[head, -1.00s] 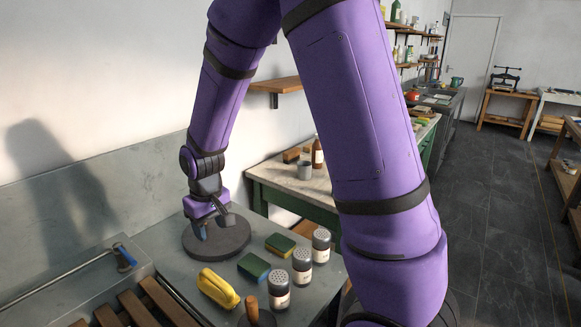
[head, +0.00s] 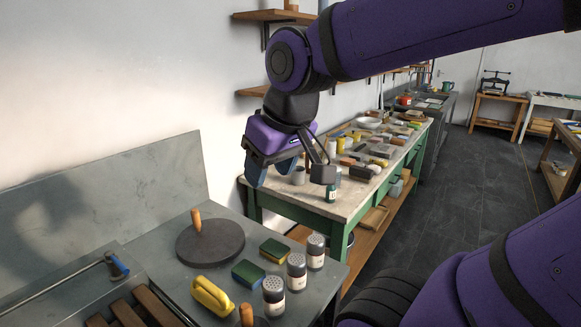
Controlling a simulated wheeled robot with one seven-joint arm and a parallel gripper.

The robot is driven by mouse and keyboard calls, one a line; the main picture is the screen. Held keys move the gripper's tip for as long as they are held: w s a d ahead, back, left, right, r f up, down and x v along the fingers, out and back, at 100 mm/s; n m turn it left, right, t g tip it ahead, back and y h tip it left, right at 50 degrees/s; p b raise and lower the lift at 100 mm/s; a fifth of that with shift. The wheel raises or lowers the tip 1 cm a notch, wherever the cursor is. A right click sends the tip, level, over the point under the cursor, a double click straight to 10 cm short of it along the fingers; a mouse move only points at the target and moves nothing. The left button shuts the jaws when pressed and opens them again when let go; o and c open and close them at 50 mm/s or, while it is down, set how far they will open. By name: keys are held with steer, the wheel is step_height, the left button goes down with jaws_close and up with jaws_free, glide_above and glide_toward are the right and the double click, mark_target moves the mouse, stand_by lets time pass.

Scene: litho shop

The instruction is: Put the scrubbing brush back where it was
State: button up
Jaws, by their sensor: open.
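A yellow, handled object (head: 213,297), which looks like the scrubbing brush, lies at the front of the grey counter (head: 318,285) in the head view. Its bristles are not visible, so I cannot be sure it is the brush. My gripper (head: 290,178) is open, fingers pointing down, with nothing seen between them. It hangs in the air above and to the right of the counter, in front of the worktable in the picture, well apart from the yellow object.
On the counter stand a dark round disc (head: 208,244) with an upright wooden handle, two green-and-yellow sponges (head: 274,250) and three shaker jars (head: 316,253). A green-legged worktable (head: 335,212) behind is crowded with small items. A slatted sink (head: 133,303) is at front left.

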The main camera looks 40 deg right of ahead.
steer(key=shift+t, duration=0.3)
steer(key=s, duration=0.3)
steer(key=s+r, duration=0.1)
steer(key=shift+s+d, duration=0.2)
steer(key=shift+d, duration=0.05)
steer(key=shift+c, duration=1)
steer(key=shift+a, duration=0.15)
